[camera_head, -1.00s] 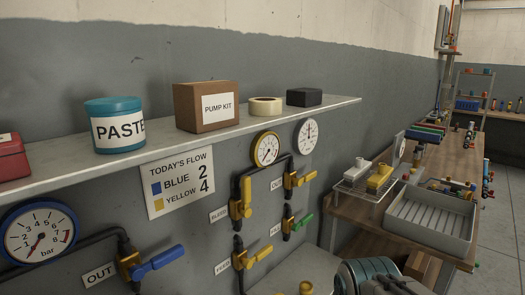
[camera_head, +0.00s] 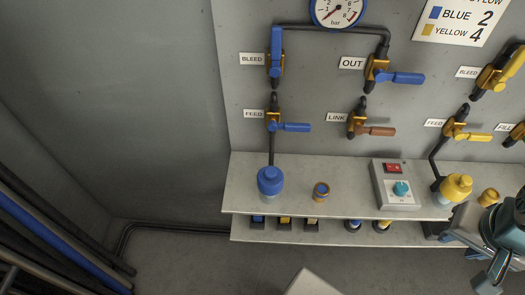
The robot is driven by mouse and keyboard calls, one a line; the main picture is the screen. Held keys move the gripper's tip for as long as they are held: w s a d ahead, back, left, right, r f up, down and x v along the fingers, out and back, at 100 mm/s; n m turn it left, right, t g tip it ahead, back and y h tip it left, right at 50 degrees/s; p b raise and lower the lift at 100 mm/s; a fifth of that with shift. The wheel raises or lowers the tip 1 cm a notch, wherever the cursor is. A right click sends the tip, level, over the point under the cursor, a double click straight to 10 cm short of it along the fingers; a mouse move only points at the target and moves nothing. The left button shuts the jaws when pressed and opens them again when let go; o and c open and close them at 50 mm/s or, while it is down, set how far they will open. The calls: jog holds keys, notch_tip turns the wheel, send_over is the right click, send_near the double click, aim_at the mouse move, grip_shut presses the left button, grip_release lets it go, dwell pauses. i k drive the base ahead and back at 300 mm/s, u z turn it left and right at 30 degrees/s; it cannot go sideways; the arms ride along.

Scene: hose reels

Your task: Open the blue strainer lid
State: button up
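A blue round-lidded pot (camera_head: 270,181) stands on the shelf under the blue FEED pipe, its lid seated on a paler lower body. A smaller brass fitting with a blue top (camera_head: 321,190) stands to its right. No label shows which one is the strainer. Part of my arm (camera_head: 505,225) shows at the lower right edge, well to the right of both and near the yellow pot. My gripper's fingertips cannot be made out clearly there, nor whether they hold anything.
The shelf (camera_head: 240,160) also bears a grey control box with a teal knob (camera_head: 398,187) and a yellow pot (camera_head: 456,187). Blue-handled valves (camera_head: 290,127) are on the panel above. A lower ledge holds small parts. Hoses or pipes (camera_head: 55,230) lie at far left.

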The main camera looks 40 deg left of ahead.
aim_at(270, 179)
jog(key=u, duration=0.05)
jog(key=k, duration=0.25)
jog(key=u, duration=1.35)
jog(key=i, duration=0.55)
jog(key=z, duration=0.75)
jog(key=k, duration=0.9)
jog(key=u, duration=1.05)
jog(key=i, duration=0.5)
jog(key=z, duration=0.05)
